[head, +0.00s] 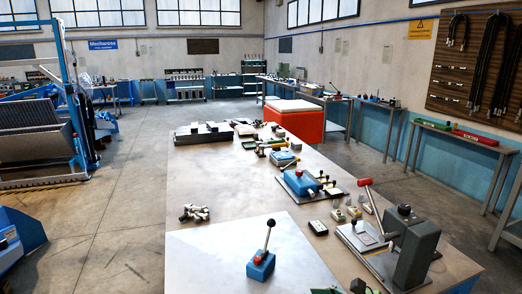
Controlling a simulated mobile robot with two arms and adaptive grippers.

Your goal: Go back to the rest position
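Neither of my grippers shows in the head view, so I cannot see whether they are open or shut or whether they hold anything. No arm of mine can be made out for sure. The long workbench (225,222) stretches away in front of me. A blue block with an upright black-knobbed lever (262,263) stands on a paler sheet (195,268) at its near end.
Along the bench's right side stand a dark machine with a red-handled lever (416,247), a blue device (300,182) and several small parts. A pale cluster of fittings (195,212) lies at the left edge. An orange-red box (297,122) stands beyond. Floor on the left is mostly clear.

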